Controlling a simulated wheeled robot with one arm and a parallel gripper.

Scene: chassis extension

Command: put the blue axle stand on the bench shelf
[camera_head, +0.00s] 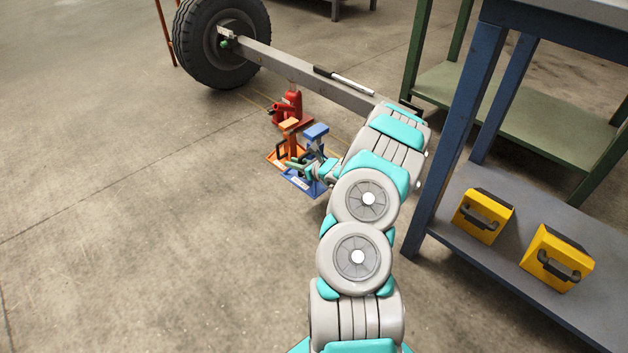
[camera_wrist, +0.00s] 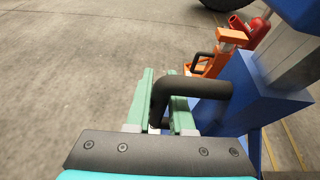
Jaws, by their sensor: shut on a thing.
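In the wrist view the blue axle stand (camera_wrist: 245,95) fills the right side, with a black handle (camera_wrist: 200,86) looping toward my gripper. My gripper (camera_head: 318,171) is low beside the stand. Its green fingers (camera_wrist: 165,105) are shut on that handle. The bench shelf (camera_head: 580,220) is the grey lower board of the blue-legged bench at right. Part of the stand is hidden behind my arm in the head view.
An orange axle stand (camera_head: 291,140) stands close beside the blue one, with a red jack (camera_head: 292,107) just behind. A beam (camera_head: 310,82) with a wheel (camera_head: 222,45) spans above. Two yellow cases (camera_head: 483,215) (camera_head: 556,259) sit on the shelf. Floor at left is clear.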

